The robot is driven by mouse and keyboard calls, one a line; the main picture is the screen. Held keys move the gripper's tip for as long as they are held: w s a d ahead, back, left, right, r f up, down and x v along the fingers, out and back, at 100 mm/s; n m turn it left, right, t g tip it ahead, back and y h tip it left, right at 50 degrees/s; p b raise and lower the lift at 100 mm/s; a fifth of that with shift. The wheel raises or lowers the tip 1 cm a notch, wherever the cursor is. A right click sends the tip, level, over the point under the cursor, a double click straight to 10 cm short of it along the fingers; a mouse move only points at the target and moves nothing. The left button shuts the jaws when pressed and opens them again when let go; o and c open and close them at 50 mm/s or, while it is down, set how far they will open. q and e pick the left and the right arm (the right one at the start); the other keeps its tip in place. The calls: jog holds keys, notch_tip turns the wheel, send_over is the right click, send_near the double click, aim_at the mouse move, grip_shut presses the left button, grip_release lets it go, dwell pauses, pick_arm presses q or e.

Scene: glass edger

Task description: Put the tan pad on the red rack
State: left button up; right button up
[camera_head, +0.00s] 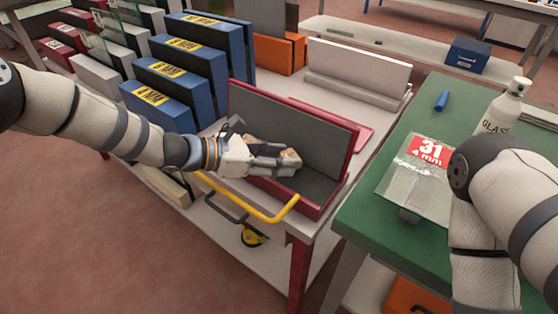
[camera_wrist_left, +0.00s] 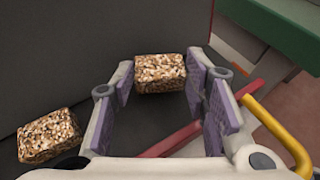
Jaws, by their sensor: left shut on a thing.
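The red rack (camera_head: 352,160) stands on the white cart, with a red frame and grey lined faces; its grey lining also fills much of the left wrist view (camera_wrist_left: 60,45). My left gripper (camera_head: 287,165) reaches into it from the left. In the left wrist view, a speckled tan pad (camera_wrist_left: 160,73) sits between the purple-faced fingers, and my gripper is shut on it. That pad shows at the fingertips in the head view (camera_head: 291,157). A second tan pad (camera_wrist_left: 50,135) lies outside the fingers, against the grey lining. Whether the held pad touches the rack I cannot tell.
Blue racks with yellow labels (camera_head: 168,78) stand left of the red rack. A white rack (camera_head: 358,68) and an orange one (camera_head: 273,52) stand behind. A yellow handle (camera_head: 250,208) curves in front. The green table (camera_head: 385,232) at right holds glass panes (camera_head: 412,180) and a bottle (camera_head: 502,108).

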pick_arm(q)
jog(key=shift+f, duration=0.9)
jog(key=shift+r, duration=0.15)
jog(key=o, duration=0.3)
jog(key=shift+f, duration=0.25)
jog(key=o, duration=0.4)
jog(key=shift+o, duration=0.2)
jog(key=shift+r, duration=0.15)
